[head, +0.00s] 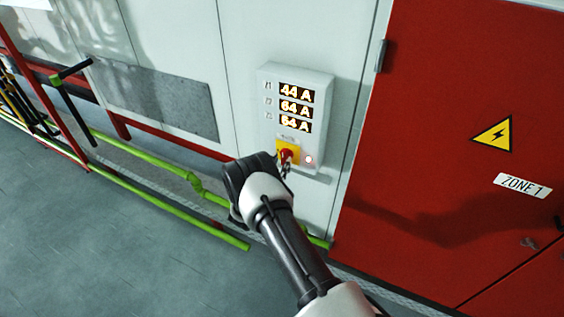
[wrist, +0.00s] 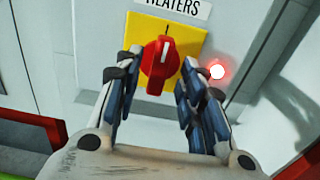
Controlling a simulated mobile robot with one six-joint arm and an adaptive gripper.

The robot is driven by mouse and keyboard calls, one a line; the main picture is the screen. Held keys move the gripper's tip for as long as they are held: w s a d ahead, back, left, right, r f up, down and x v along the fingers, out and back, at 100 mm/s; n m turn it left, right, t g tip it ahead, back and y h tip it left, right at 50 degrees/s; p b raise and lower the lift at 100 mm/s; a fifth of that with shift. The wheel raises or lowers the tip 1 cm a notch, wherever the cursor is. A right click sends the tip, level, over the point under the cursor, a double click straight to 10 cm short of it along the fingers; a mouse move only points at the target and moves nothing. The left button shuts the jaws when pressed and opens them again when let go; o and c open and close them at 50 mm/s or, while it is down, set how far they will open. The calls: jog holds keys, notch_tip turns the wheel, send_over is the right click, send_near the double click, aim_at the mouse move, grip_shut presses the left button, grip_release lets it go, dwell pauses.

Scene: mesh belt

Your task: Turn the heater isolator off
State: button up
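The heater isolator is a red rotary knob (wrist: 157,64) on a yellow plate (wrist: 190,42), under a label of which "HEATERS" can be read in the wrist view. Its handle stands close to upright in that view. In the head view the knob (head: 286,155) sits low on a white panel box (head: 268,130), partly behind my arm. My gripper (wrist: 155,78) is open, with one finger on each side of the knob. Gaps show between the fingers and the handle. A lamp (wrist: 217,72) right of the plate glows red; it also shows in the head view (head: 309,160).
Three displays (head: 296,107) on the box read 44 A, 64 A and 64 A. A red door (head: 440,130) with a yellow warning sign (head: 493,134) and a "ZONE 1" label (head: 522,186) stands to the right. Green pipes (head: 150,190) run low along the left.

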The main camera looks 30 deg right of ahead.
jog(key=shift+x, duration=1.05)
grip_shut()
